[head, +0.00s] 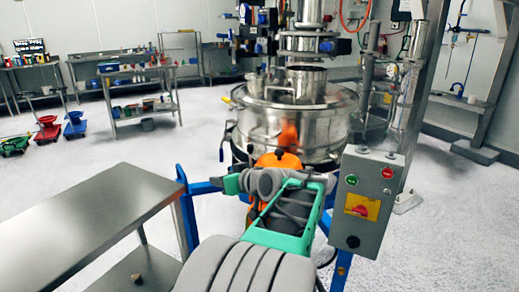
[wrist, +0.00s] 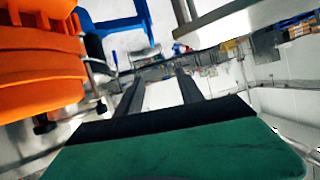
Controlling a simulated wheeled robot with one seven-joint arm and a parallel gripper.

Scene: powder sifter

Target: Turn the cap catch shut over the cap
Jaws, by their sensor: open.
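The steel sifter vessel (head: 300,120) stands at the centre of the head view, below an upright pipe. I cannot make out the cap or its catch for certain in either view. An orange ribbed body (head: 278,160) shows low in front of the vessel, partly behind my arm. It fills the left of the wrist view (wrist: 40,70), with a dark knob (wrist: 45,124) and thin metal rod beside it. My gripper (wrist: 160,78) is open in the wrist view, its dark fingers apart and nothing between them.
A blue frame (head: 195,187) surrounds the sifter's base. A grey control box (head: 366,200) with buttons stands close on the right. A steel table (head: 90,205) is at front left. Open floor lies behind it, with shelving further back.

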